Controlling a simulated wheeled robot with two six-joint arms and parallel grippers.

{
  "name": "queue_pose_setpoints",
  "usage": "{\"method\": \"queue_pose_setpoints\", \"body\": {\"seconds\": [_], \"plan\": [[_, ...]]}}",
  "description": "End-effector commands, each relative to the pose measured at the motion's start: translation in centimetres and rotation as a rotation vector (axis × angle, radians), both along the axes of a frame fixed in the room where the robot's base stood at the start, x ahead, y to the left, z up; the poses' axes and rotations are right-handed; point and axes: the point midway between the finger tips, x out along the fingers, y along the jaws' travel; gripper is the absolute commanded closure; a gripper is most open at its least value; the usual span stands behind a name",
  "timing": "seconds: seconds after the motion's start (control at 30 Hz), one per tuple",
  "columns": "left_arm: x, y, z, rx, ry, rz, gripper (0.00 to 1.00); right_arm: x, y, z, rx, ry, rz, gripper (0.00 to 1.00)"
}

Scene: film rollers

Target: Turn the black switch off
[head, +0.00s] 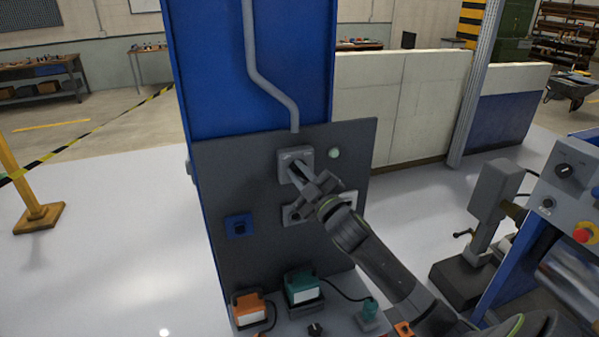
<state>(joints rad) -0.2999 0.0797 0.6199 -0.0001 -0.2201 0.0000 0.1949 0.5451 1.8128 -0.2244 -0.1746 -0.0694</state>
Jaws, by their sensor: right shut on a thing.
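A grey switch box (284,159) is fixed high on the dark grey panel (230,180), below the end of a grey conduit. My right gripper (297,172) reaches up from the lower right, with its fingertips at the front of this box. It is shut on the black switch there. The fingers cover the switch, so its position cannot be told. My left gripper is not in view.
A pale round lamp (334,153) sits right of the switch box. A blue socket (239,225) and a partly hidden grey fitting (292,215) are lower. Orange (249,309) and teal (302,287) devices stand below. A machine with a red button (585,236) stands right.

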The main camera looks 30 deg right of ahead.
Motion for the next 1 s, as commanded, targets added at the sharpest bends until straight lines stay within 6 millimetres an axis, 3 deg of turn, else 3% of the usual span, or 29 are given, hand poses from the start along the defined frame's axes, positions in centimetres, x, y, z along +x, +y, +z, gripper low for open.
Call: {"method": "queue_pose_setpoints", "body": {"seconds": [0.1, 0.13, 0.27, 0.67, 1.0], "plan": [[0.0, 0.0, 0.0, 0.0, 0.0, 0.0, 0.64, 0.0, 0.0, 0.0, -0.003, -0.002, -0.001, 1.0], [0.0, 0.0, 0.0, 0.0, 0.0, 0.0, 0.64, 0.0, 0.0, 0.0, -0.003, -0.002, -0.001, 0.8], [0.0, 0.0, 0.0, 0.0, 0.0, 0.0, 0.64, 0.0, 0.0, 0.0, -0.002, -0.001, 0.0, 0.63], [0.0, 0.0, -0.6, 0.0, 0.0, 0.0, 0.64, -0.5, -0.1, -0.4, -0.001, 0.001, 0.0, 0.62], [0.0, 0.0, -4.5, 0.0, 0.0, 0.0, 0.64, -5.7, -0.3, -2.3, -0.008, 0.001, 0.001, 0.62]]}}
